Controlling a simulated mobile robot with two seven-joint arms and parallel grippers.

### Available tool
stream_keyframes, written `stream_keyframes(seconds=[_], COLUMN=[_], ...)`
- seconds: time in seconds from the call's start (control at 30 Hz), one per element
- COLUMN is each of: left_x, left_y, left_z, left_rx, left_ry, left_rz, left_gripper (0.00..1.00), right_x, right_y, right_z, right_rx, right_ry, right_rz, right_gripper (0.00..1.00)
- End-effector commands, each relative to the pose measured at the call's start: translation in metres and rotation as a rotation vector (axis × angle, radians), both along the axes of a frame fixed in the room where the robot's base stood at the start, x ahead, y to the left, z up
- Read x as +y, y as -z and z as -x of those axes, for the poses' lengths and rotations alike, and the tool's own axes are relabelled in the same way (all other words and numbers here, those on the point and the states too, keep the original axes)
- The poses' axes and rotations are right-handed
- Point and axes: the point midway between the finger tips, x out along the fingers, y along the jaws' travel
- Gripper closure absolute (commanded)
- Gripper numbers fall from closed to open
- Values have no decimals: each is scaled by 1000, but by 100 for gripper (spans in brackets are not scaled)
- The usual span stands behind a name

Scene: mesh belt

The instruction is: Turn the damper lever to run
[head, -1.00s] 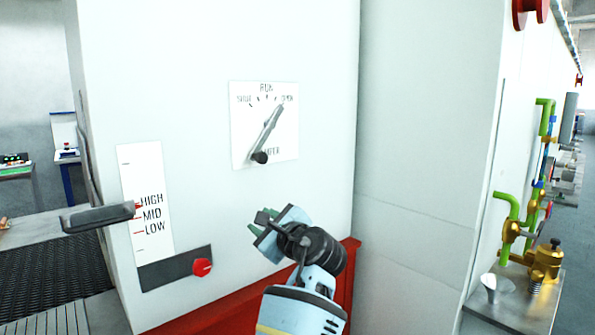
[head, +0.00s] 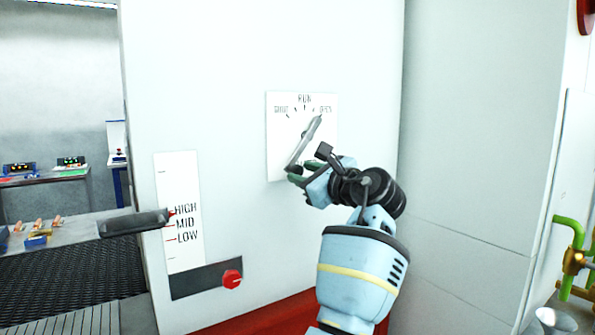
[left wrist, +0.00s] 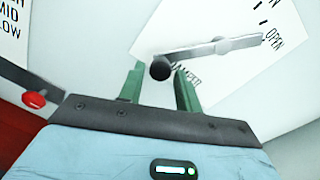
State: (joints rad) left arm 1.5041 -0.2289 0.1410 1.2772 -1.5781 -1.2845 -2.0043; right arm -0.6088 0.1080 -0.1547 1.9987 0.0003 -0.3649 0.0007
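The damper lever (head: 308,138) is a grey bar with a black knob at its lower end. It is on a white dial plate (head: 276,138) marked SHUT, RUN and OPEN, and its upper end points at OPEN. In the left wrist view the lever (left wrist: 242,43) runs from the black knob (left wrist: 160,69) toward the OPEN mark. My left gripper (head: 303,172) is at the plate's lower edge, by the knob. In the left wrist view its green fingers (left wrist: 159,82) are apart, with the knob between their tips. I cannot tell whether they touch it. My right gripper is out of view.
A HIGH/MID/LOW scale (head: 180,250) with a dark handle (head: 135,223) and a red knob (head: 232,279) is to the left on the same white wall. A mesh belt (head: 70,272) lies at far left. Green pipes (head: 572,235) stand at far right.

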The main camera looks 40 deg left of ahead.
Motion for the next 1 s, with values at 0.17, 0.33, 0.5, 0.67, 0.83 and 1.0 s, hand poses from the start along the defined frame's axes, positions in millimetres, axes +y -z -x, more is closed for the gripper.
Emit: stream_keyframes(seconds=[0.17,0.33,0.5,0.67,0.83,1.0], left_x=[20,28,29,29,28,28], left_y=[-1,0,0,0,0,0], left_z=[-7,-10,-10,-10,-10,-10], left_rx=[0,0,0,0,0,0], left_ry=[0,1,1,1,1,1], left_rz=[-1,0,0,0,0,0], left_gripper=[66,66,66,77,99,100], right_x=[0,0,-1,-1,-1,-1], right_y=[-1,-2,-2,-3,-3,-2], right_z=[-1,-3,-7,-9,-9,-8], right_rx=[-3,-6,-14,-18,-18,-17], right_ry=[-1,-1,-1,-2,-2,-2], right_rz=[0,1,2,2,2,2], right_gripper=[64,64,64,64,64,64])
